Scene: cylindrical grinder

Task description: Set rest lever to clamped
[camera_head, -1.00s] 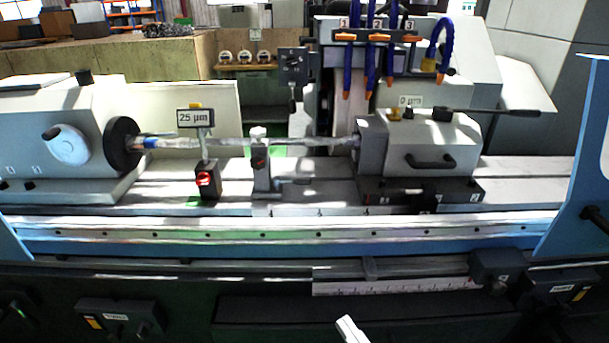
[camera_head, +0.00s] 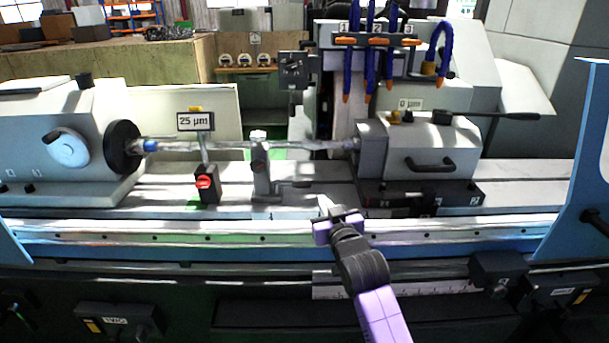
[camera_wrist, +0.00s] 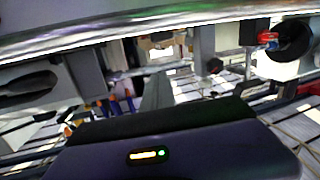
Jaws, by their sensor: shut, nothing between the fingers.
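The steady rest (camera_head: 261,172) stands upright on the machine bed, under the long horizontal workpiece (camera_head: 245,144). My gripper (camera_head: 325,204) is shut and empty, just right of and in front of this lever. Its tips seem apart from the lever in the head view, but the depth is hard to judge. In the wrist view my gripper's dark body fills the bottom, and I cannot make out the lever surely there.
The tailstock-like block (camera_head: 425,150) is close on the right, with a long handle. The front rail (camera_head: 200,236) runs below my arm. Coolant nozzles (camera_head: 370,70) hang above.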

